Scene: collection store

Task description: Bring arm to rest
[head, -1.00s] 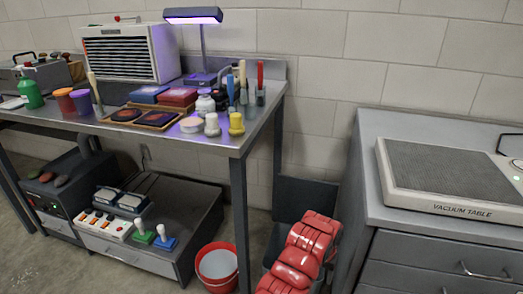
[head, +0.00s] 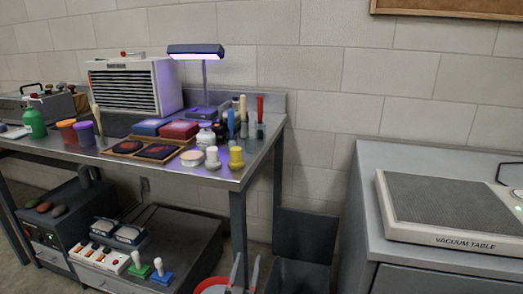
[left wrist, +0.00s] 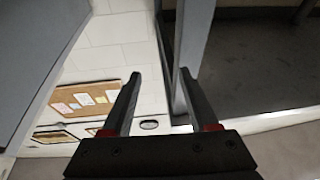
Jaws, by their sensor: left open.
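My left gripper (head: 246,262) shows at the bottom of the head view as two grey fingertips pointing up, apart from each other. They appear in front of the red bucket (head: 212,287) below the workbench. In the left wrist view the same gripper (left wrist: 161,73) is open, with two dark fingers and nothing between them. The rest of the left arm is out of the head view. My right gripper is not in view.
A steel workbench (head: 215,176) with a lamp (head: 196,50) and several small containers stands left. An open grey bin (head: 300,276) stands between it and the cabinet (head: 375,160) bearing a vacuum table (head: 450,243). A cork board (left wrist: 85,98) hangs on the wall.

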